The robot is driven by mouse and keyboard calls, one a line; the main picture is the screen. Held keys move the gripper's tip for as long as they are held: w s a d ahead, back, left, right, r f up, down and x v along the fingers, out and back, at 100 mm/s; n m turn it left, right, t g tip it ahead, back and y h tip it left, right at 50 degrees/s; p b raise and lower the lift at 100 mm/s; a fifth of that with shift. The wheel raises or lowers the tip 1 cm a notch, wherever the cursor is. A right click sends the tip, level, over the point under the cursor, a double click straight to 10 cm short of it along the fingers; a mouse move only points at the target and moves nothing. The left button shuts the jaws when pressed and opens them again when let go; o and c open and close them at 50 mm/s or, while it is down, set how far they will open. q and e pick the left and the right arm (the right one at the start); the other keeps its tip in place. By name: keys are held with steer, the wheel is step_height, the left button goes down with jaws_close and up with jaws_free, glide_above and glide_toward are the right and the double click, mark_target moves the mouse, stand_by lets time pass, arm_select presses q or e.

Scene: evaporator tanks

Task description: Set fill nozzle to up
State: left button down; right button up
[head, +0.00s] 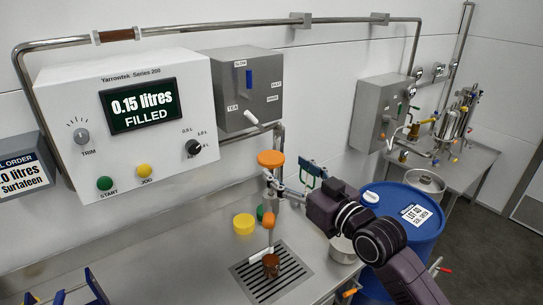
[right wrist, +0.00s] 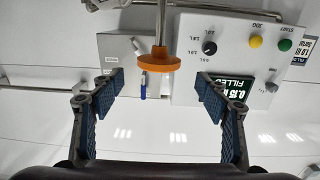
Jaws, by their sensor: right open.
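The fill nozzle is a vertical metal tube with a wide orange disc (head: 271,158) near its top and an orange part (head: 268,220) lower down. Its lower end is just above or in a small brown cup (head: 271,268) on the drain grate; I cannot tell which. My right gripper (head: 287,184) is open beside the tube, just below the disc in the head view. In the right wrist view, the orange disc (right wrist: 143,62) shows between the spread fingers of the right gripper (right wrist: 160,80), apparently touching neither. My left gripper is not in view.
A white control box (head: 60,110) and a grey box (head: 225,112) with a switch hang on the wall behind. A yellow lid (head: 243,223) lies on the steel counter. A blue drum (head: 395,200) stands right, near my right arm.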

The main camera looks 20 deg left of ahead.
mark_target(271, 156)
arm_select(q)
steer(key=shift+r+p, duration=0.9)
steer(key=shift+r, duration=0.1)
arm_select(e)
steer(key=shift+x, duration=3.85)
steer(key=shift+d+f, duration=0.1)
steer(key=shift+c, duration=0.3)
